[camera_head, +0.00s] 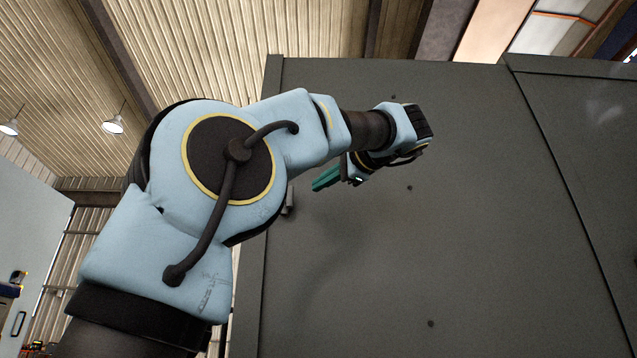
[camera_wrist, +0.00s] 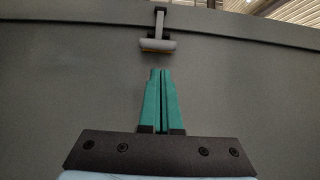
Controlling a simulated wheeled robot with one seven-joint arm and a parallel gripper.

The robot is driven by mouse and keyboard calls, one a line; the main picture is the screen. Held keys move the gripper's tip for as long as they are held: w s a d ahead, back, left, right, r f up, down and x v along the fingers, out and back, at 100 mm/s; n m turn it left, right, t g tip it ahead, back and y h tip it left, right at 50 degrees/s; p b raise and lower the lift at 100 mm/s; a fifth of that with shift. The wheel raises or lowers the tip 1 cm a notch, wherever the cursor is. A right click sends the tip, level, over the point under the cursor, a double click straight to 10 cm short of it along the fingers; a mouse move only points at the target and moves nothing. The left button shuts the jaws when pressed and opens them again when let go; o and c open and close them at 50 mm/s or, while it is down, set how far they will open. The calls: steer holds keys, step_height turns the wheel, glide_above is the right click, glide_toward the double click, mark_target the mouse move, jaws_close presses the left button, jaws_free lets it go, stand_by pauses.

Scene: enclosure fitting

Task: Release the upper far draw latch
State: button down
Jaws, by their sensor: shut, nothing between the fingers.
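The draw latch (camera_wrist: 158,36) shows at the top middle of the wrist view. It has a pale handle bar with a yellowish lower edge, and a narrow arm running up to a dark catch at the enclosure's edge strip. My gripper (camera_wrist: 160,72) has green fingers held together with nothing between them. Its tips point at the latch from just below in the picture, with a gap between. In the head view my gripper (camera_head: 318,183) is beside the grey enclosure panel (camera_head: 400,270). A small pale fitting (camera_head: 289,200) shows partly behind my arm at the panel's left edge; I cannot tell whether it is the same latch.
Small dark holes dot the face. A pale blue panel (camera_head: 35,225) stands at the far left. The face around my gripper is flat and clear.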

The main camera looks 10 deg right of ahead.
steer(key=p+x, duration=0.2)
steer(key=x, duration=0.5)
steer(key=shift+w+a+p, duration=0.25)
steer(key=shift+w+p, duration=0.05)
steer(key=shift+p, duration=0.05)
steer(key=shift+s, duration=0.1)
